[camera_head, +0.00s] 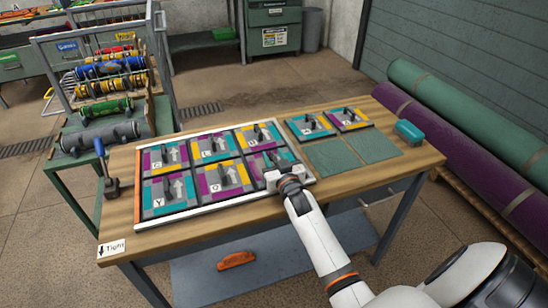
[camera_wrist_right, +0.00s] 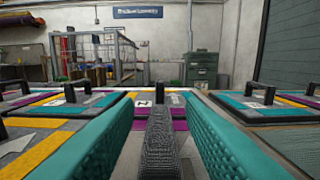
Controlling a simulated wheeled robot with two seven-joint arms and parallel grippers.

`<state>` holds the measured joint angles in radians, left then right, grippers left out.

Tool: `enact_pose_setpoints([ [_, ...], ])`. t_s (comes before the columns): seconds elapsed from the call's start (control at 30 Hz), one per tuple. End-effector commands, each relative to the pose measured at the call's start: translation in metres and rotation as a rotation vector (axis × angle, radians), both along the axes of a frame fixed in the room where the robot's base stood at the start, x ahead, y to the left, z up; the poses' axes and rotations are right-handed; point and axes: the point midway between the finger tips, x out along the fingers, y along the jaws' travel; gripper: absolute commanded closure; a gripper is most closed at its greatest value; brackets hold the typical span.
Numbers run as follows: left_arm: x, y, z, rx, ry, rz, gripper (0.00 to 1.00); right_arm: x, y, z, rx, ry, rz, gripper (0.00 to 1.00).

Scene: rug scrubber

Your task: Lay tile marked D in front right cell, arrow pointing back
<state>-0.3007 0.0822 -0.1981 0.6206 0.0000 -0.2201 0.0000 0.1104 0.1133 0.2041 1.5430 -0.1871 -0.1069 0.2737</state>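A white-rimmed frame (camera_head: 240,198) on the wooden table holds two rows of purple, teal and yellow tiles with dark handles. The front right cell has a tile (camera_head: 254,160) in it, partly covered by my right gripper (camera_head: 278,172). Its letter is hidden and its arrow is unclear, so I cannot tell whether it is tile D. In the right wrist view, my right gripper's teal fingers (camera_wrist_right: 160,115) stand on both sides of a dark ribbed handle (camera_wrist_right: 160,150), with gaps either side. The back right tile (camera_head: 258,136) lies beyond; its letter is too small to be sure. My left gripper is out of view.
Two more handled tiles (camera_head: 310,125) (camera_head: 348,118) lie on the table right of the frame, behind two bare green squares (camera_head: 333,155) (camera_head: 371,143). A teal object (camera_head: 409,131) stands at the right edge. A blue-knobbed clamp (camera_head: 107,170) stands at the left edge.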

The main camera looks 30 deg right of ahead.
Motion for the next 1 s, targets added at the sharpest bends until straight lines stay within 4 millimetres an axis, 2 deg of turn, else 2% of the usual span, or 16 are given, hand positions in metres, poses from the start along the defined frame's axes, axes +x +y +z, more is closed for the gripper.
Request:
enact_pose_setpoints([
  [0.27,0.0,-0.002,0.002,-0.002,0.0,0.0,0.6,0.0,0.0,0.003,0.0,-0.001,0.0,0.64],
  [0.37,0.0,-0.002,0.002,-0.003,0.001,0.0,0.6,-0.007,0.002,0.003,0.0,0.0,0.001,0.64],
  [0.8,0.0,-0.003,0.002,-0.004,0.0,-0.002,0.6,-0.093,0.022,0.002,0.001,0.002,0.0,0.64],
  [1.0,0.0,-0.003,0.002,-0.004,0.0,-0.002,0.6,-0.114,0.027,0.003,-0.001,0.0,0.0,0.64],
])
